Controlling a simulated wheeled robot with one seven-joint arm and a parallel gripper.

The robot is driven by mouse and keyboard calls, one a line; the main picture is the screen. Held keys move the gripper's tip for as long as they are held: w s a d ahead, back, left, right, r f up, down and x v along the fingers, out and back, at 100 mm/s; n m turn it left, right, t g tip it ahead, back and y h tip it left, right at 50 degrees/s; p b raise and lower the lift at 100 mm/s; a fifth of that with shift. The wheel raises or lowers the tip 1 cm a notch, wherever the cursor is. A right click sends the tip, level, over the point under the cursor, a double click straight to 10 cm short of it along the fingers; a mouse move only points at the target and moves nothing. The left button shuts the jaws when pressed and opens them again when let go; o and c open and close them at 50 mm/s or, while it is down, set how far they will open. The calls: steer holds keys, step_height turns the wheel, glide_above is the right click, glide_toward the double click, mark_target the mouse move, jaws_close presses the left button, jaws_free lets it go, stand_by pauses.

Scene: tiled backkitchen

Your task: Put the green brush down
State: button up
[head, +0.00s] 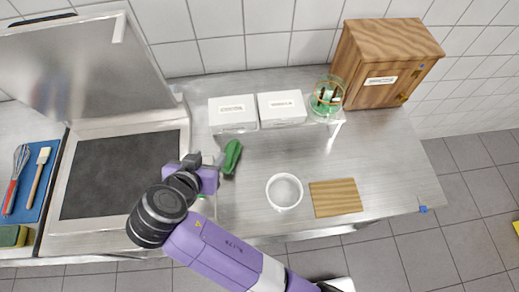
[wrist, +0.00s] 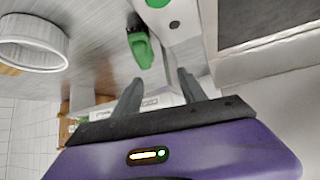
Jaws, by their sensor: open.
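The green brush (head: 231,157) lies on the steel counter, just right of the grill. In the wrist view its green end (wrist: 140,45) shows beyond my fingertips, with a gap between. My gripper (wrist: 158,84) is open, and nothing shows between its fingers. In the head view my purple gripper body (head: 205,179) is just left of and in front of the brush; its fingers are hard to make out there.
A white bowl (head: 284,205) and a wooden board (head: 335,198) lie to the right. Two white boxes (head: 232,113) (head: 282,108), a glass jar (head: 327,98) and a wooden cabinet (head: 375,85) stand behind. The open-lidded grill (head: 115,175) is at left.

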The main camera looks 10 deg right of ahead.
mark_target(229, 154)
steer(key=shift+m+g+h, duration=0.3)
steer(key=shift+m+h, duration=0.1)
steer(key=shift+m, duration=0.2)
steer(key=shift+w+d+f+p, duration=0.35)
steer(key=shift+w+d+f, duration=0.35)
steer(key=shift+f, duration=0.35)
steer(key=shift+w+d+f+p, duration=0.4)
steer(key=shift+d+f, duration=0.35)
steer(key=shift+f, duration=0.3)
steer(key=shift+w+d+f+p, duration=0.3)
steer(key=shift+w+d+f, duration=0.4)
steer(key=shift+f, duration=0.35)
jaws_close()
